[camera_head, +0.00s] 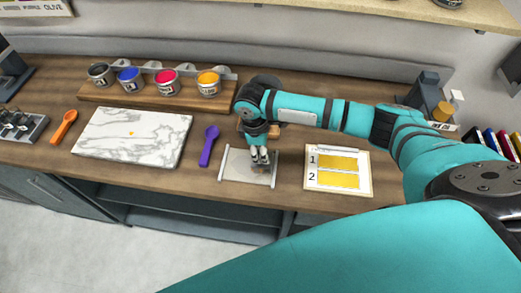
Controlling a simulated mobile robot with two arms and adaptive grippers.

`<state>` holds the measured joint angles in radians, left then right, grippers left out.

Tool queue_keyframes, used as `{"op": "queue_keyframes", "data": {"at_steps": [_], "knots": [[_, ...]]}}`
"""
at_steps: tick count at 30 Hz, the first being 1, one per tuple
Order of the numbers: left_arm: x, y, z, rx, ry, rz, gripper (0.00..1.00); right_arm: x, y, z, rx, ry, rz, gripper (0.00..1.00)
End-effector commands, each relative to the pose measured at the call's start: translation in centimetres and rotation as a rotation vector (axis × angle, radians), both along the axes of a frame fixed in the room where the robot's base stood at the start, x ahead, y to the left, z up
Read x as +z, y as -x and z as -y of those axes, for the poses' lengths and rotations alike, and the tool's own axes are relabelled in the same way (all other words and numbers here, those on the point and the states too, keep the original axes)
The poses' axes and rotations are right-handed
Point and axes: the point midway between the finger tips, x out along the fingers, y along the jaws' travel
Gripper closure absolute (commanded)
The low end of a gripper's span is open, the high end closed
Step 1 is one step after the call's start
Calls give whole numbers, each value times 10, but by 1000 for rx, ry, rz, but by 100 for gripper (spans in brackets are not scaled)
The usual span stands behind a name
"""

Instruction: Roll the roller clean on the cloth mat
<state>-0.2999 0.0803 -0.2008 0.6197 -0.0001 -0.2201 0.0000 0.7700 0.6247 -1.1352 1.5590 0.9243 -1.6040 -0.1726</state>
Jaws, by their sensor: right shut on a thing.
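The cloth mat (234,172) is a pale grey sheet with light bars at its left and right ends, lying on the wooden counter. My right gripper (260,160) points down over the mat's upper right part. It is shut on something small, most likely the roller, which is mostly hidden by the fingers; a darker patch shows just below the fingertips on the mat. I cannot tell whether it touches the mat. My left gripper is not in view.
A clipboard (338,187) with two yellow swatches lies right of the mat. A purple spoon (209,146) and marble slab (136,122) with a small yellow spot lie left. Several ink cans stand on a wooden rack (112,96) behind. An orange spoon (65,125) is far left.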

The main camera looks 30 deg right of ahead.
Motion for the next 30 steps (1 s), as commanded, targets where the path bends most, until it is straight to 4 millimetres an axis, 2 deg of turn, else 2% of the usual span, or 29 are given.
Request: {"op": "queue_keyframes", "data": {"at_steps": [10, 19, 30], "knots": [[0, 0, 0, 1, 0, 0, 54, 0, -14, -21, 0, 0, 1, 100], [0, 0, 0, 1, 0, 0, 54, 0, -19, -29, 0, 0, 0, 100], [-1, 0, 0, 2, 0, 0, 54, 1, -33, -49, 0, 1, -1, 100]]}}
